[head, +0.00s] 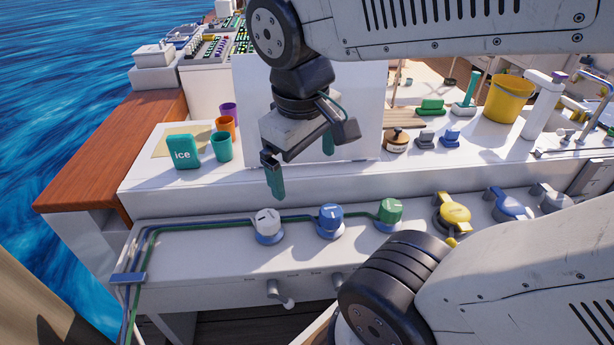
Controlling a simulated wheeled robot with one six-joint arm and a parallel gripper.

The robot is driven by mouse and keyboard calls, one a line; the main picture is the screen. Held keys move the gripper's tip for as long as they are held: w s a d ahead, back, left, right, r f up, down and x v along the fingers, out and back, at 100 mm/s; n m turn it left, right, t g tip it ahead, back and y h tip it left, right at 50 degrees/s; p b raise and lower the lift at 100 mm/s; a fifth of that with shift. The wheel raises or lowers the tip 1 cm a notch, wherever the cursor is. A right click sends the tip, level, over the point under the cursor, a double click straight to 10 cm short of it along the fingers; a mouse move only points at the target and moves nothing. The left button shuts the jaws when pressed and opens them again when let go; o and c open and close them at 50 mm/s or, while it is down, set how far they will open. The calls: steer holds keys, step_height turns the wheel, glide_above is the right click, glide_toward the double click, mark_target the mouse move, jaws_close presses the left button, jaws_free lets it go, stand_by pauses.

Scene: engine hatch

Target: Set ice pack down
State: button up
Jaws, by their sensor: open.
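The teal ice pack (183,152), with "ice" in white letters on its face, stands upright on the white counter (150,188) at the left. It is just left of a green cup. My gripper (302,162) is open and empty, to the right of the ice pack and apart from it. One dark green finger hangs over the counter's front edge, and the other is partly hidden behind the gripper body.
A green cup (221,147), an orange cup (226,126) and a purple cup (229,110) stand close to the ice pack. Knobs, including a blue one (330,220), line the lower ledge. A yellow bucket (508,98) stands back right. A white panel rises behind my gripper.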

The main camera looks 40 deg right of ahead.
steer(key=s, duration=0.1)
steer(key=s+a+m+y, duration=0.1)
steer(key=s+a, duration=0.1)
steer(key=shift+a+f, duration=0.1)
steer(key=shift+f, duration=0.15)
steer(key=w+r+m, duration=0.2)
steer(key=w+r, duration=0.2)
steer(key=w, duration=0.9)
steer(key=m+t+h, duration=0.2)
steer(key=m+t, duration=0.1)
steer(key=m, duration=0.3)
glide_above(181, 142)
steer(key=f, duration=1.9)
steer(key=shift+s+a, duration=0.2)
steer(key=shift+s, duration=0.1)
steer(key=x, duration=0.8)
steer(key=shift+w+a+f, duration=0.2)
steer(key=shift+a, duration=0.05)
steer(key=c, duration=1.2)
steer(key=shift+r, duration=0.1)
steer(key=shift+c, duration=0.9)
steer(key=shift+r, duration=0.1)
